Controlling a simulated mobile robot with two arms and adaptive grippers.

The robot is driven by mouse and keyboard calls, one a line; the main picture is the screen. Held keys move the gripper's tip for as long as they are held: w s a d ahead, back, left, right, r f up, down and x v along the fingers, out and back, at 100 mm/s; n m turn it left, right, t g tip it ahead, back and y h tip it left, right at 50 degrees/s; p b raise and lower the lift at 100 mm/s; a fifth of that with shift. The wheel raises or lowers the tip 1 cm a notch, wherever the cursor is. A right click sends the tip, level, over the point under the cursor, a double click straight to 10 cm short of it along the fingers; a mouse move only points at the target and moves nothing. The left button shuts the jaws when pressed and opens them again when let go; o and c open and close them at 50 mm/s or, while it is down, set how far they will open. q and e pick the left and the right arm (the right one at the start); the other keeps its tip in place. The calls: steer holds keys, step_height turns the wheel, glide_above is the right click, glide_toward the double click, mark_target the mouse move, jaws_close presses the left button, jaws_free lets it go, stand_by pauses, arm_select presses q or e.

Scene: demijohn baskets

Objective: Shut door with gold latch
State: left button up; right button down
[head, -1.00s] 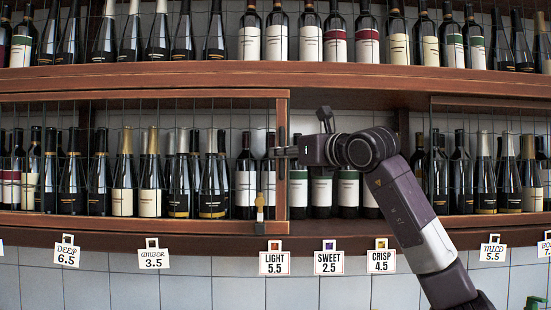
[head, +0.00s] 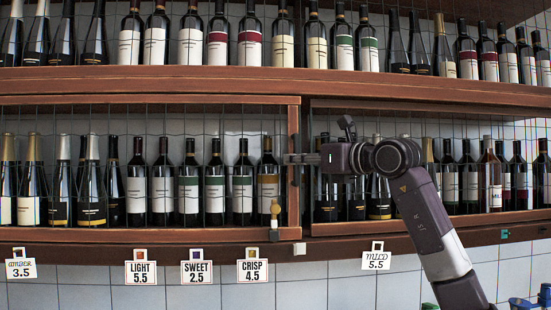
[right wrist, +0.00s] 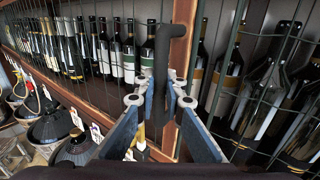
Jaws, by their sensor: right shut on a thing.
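The wire-mesh door (head: 190,228) has a reddish-brown wooden frame and covers the lower shelf at left in the head view. Its gold latch (head: 275,211) hangs at the lower right corner. A dark upright handle (right wrist: 171,58) is on the door's right stile. My right gripper (head: 294,158) is at this stile, its fingers shut on the handle; the right wrist view shows the handle between the blue-grey fingers. The stile stands close beside the frame of the neighbouring mesh panel; I cannot tell whether they touch. My left gripper is out of view.
Wine bottles (head: 190,185) stand behind the mesh, with more on the upper shelf (head: 130,80). Dark demijohns (right wrist: 53,126) stand lower left in the wrist view.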

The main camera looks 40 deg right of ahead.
steer(key=s+d, duration=0.3)
steer(key=d, duration=0.3)
steer(key=shift+s+p, duration=0.4)
steer(key=c, duration=2)
jaws_free()
steer(key=shift+a+r, duration=0.1)
steer(key=s, duration=1.2)
steer(key=shift+d, duration=0.2)
